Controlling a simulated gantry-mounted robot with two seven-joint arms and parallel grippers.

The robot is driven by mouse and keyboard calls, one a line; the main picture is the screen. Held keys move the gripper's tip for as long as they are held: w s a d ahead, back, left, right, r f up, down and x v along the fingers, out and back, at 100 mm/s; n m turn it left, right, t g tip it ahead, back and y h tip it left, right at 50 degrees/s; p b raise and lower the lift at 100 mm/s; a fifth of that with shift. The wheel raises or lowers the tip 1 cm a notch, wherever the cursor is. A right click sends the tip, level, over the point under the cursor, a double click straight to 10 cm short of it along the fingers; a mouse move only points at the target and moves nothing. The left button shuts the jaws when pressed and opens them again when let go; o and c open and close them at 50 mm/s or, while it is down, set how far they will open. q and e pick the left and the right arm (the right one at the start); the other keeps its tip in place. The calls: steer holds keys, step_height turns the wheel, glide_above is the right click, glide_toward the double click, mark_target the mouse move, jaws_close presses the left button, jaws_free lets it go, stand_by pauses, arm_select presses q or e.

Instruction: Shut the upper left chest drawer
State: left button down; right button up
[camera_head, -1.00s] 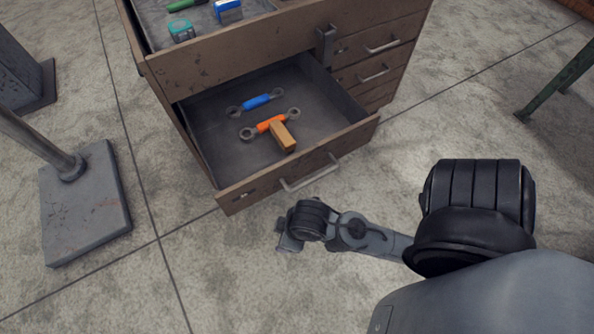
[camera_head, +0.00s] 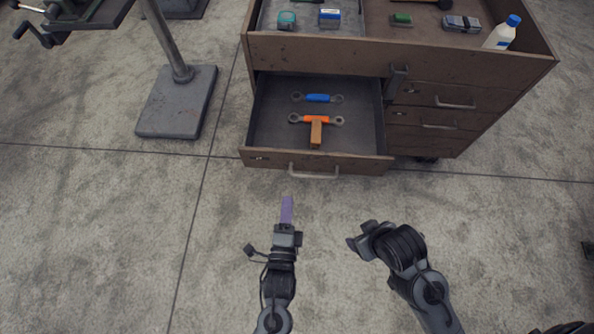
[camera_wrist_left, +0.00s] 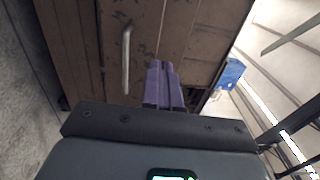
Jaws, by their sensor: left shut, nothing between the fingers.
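The upper left drawer (camera_head: 355,163) of the brown chest is pulled out. Its front panel has a pale bar handle (camera_head: 314,174). Inside lie a blue-handled tool (camera_head: 318,98), an orange-handled tool (camera_head: 316,119) and a wooden block-like piece (camera_head: 316,135). My left gripper (camera_head: 287,203) has purple fingers held together, empty, in front of the drawer and a little left of the handle, apart from it in the picture. In the left wrist view its fingers (camera_wrist_left: 164,72) point toward brown panels with a handle (camera_wrist_left: 127,60). My right gripper (camera_head: 360,240) is to the right; its fingers are unclear.
The chest's top tray (camera_head: 310,50) holds small items and a white bottle (camera_head: 501,35). Shut drawers (camera_head: 424,117) are at the right, beside a dark latch-like piece (camera_head: 397,80). A stand with a square base (camera_head: 178,105) is at the left. Floor in front is clear.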

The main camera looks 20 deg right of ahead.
arm_select(q)
steer(key=b, duration=0.7)
glide_toward(296, 154)
steer(key=x, duration=0.5)
steer(key=shift+f, duration=0.15)
steer(key=shift+w+d, duration=0.25)
steer(key=shift+w, duration=0.05)
steer(key=shift+w+d+b, duration=0.15)
steer(key=shift+w+b, duration=0.25)
steer(key=shift+b, duration=0.05)
steer(key=shift+w, duration=0.15)
arm_select(e)
step_height(296, 154, down, 8)
steer(key=s, duration=0.1)
steer(key=shift+d+f, duration=0.2)
steer(key=shift+d, duration=0.05)
steer(key=shift+s, duration=0.1)
